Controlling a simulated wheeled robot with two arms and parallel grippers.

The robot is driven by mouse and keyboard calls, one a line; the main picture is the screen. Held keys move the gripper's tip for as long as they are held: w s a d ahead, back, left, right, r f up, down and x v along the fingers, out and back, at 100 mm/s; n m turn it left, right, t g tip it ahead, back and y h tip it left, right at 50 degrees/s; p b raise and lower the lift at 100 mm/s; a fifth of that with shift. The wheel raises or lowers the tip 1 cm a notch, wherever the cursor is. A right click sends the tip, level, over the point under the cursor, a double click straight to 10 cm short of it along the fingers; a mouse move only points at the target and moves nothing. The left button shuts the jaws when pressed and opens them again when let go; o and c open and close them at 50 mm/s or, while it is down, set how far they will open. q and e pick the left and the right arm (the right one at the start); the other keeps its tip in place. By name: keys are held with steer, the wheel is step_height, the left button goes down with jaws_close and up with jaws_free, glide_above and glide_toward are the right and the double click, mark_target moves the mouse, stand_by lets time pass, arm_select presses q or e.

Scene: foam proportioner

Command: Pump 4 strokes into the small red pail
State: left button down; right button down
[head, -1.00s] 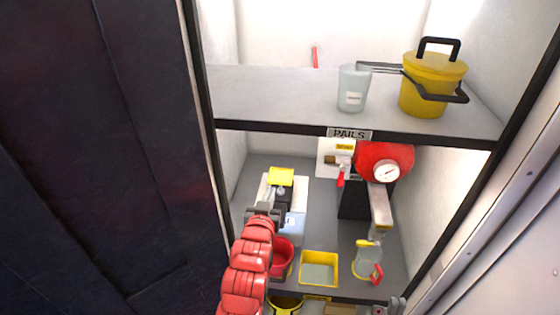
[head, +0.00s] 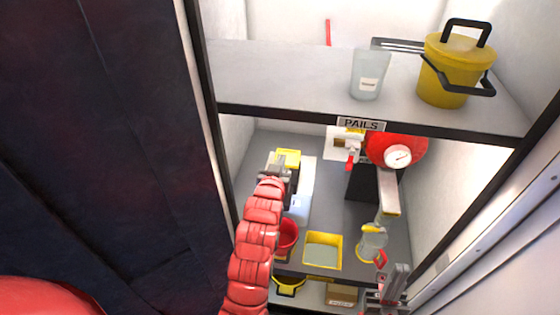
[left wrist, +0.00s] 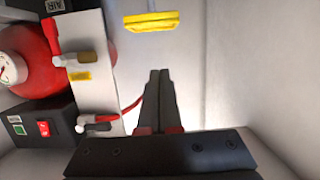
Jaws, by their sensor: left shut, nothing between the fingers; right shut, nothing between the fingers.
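The small red pail (head: 288,232) stands on the lower shelf, partly hidden behind my left arm. A yellow bar-like piece (head: 288,157), perhaps the pump handle, is at the back left above a white base. It also shows ahead of the fingers in the left wrist view (left wrist: 152,21). My left gripper (head: 272,165) is shut and empty, beside the yellow piece in the head view. In the left wrist view its fingers (left wrist: 159,75) are together, with a visible gap to the yellow piece. My right gripper (head: 398,275) is shut and empty at the lower right.
A yellow-rimmed tray (head: 322,250) stands right of the pail. A red tank with gauge (head: 396,150) and a clear yellow-banded vessel (head: 372,240) are further right. The upper shelf holds a clear cup (head: 369,75) and a yellow lidded pail (head: 455,75).

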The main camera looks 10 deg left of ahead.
arm_select(q)
steer(key=p, duration=0.3)
glide_above(287, 158)
steer(key=f+v, duration=0.1)
steer(key=v, duration=0.2)
steer(key=shift+a+f, duration=0.3)
steer(key=shift+f, duration=0.1)
steer(key=f, duration=0.1)
steer(key=f+p, duration=0.1)
steer(key=f, duration=0.1)
steer(key=shift+w, duration=0.35)
steer(key=shift+f+p, duration=0.45)
steer(key=shift+f, duration=0.3)
step_height(287, 158, down, 6)
steer(key=b, duration=0.7)
steer(key=shift+r, duration=0.25)
steer(key=shift+s+r, duration=0.1)
